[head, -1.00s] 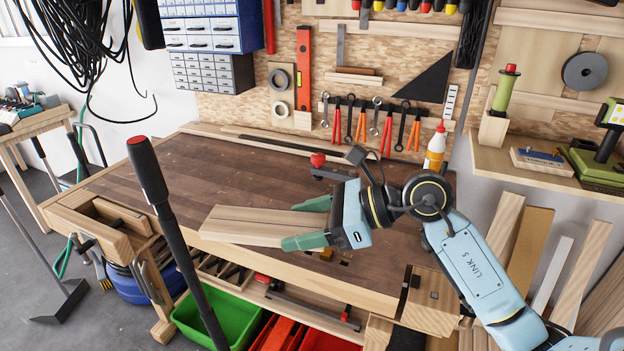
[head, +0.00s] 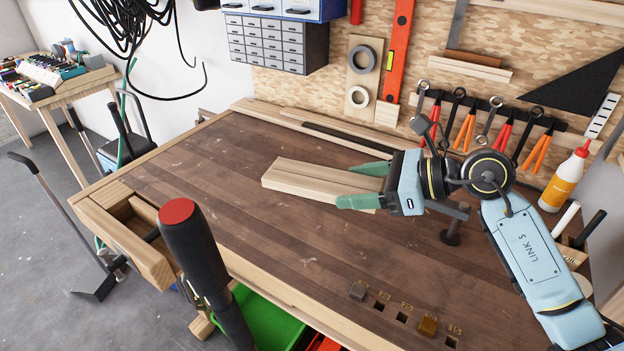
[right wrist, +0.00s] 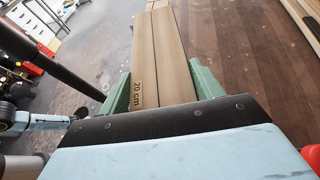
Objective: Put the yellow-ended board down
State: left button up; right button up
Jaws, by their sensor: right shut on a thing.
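My right gripper (head: 360,185) has green fingers and is shut on a pale wooden board (head: 305,180). The board points left from the fingers, over the middle of the workbench (head: 225,185). I cannot tell whether it touches the top or hangs just above it. No yellow end shows on it; the end inside the gripper is hidden. In the right wrist view the board (right wrist: 162,55) lies between the green fingers, with a lengthwise seam and "20 cm" printed near the gripper. My left gripper is not in view.
A black pole with a red cap (head: 178,212) rises in front of the bench's near left edge. Long strips (head: 290,125) lie along the back. A glue bottle (head: 565,177) stands at right. The bench left of the board is clear.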

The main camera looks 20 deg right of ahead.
jog(key=w+d+f, duration=0.2)
jog(key=w+f, duration=0.3)
jog(key=f, duration=0.1)
jog(key=m+t+h+b, duration=0.2)
send_over(356, 238)
notch_tip(356, 238, down, 8)
notch_tip(356, 238, down, 5)
jog(key=b, duration=0.3)
jog(key=shift+a+r+b, duration=0.15)
jog(key=shift+r+b, duration=0.05)
jog(key=shift+b, duration=0.1)
notch_tip(356, 238, down, 4)
jog(key=b, duration=0.3)
jog(key=shift+f+b, duration=0.15)
jog(key=shift+b, duration=0.2)
jog(key=shift+f+b, duration=0.35)
jog(key=shift+f, duration=0.05)
jog(key=shift+d, duration=0.25)
pick_arm(q)
jog(key=s+a+f, duration=0.4)
jog(key=f, duration=0.6)
jog(key=shift+a+m+g+y, duration=0.3)
pick_arm(e)
jog(key=shift+a, duration=0.1)
